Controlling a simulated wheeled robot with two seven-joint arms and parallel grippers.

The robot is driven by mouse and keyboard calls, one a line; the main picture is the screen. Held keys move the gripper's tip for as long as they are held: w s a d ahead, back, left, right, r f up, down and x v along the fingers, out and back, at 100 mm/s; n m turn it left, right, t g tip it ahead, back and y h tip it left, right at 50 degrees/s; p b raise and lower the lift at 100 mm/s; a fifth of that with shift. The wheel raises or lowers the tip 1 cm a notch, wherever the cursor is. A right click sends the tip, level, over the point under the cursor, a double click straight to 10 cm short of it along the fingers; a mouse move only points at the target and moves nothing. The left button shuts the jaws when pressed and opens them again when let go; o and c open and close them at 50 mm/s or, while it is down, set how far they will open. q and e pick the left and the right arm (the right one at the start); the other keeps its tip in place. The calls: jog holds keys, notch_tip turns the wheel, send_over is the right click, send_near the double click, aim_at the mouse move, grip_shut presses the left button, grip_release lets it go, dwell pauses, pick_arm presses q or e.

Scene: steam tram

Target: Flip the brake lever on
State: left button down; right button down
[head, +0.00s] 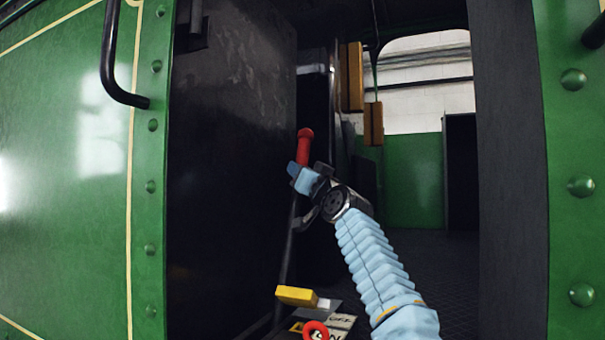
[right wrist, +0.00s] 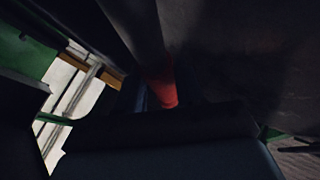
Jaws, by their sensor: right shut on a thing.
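The brake lever is a long dark rod with a red handle (head: 305,147) at its top. It stands in the cab doorway, leaning slightly, its upper end to the right of its foot. In the right wrist view the red part (right wrist: 162,85) shows close beyond the dark gripper body, and the fingertips are hard to make out. A plate (head: 341,322) lettered "OFF" and partly "ON" lies near the lever's foot. My left gripper is not in view.
A yellow block (head: 297,296) and a red ring (head: 315,331) sit low by the plate. Green riveted door posts (head: 150,190) stand on both sides. A dark panel (head: 230,170) is close left of the lever. Floor space lies open behind my right arm.

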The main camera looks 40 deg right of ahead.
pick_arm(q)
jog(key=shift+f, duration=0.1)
pick_arm(e)
jog(key=shift+a, duration=0.1)
